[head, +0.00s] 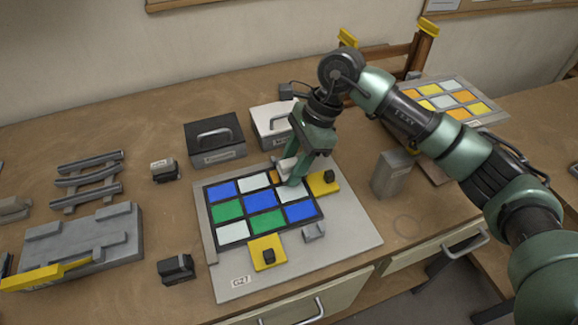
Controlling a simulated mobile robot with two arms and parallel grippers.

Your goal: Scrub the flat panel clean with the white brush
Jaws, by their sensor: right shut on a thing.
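The flat panel (227,210) lies on a pale board in the middle of the bench. It is a dark-framed grid of blue, green, white and orange panes. My right gripper (288,174) is over the panel's back right corner, shut on the white brush (286,164). The brush is partly hidden by the fingers. It is low over the panes there; I cannot tell whether it touches them. An orange patch shows beside it. My left gripper is not in view.
Yellow clamps (268,252) and (323,183) sit at the panel's front and right edges. A black box (214,138) and a white box (273,124) stand behind it. A grey block (391,174) stands right. Grey fixtures (85,243) lie left.

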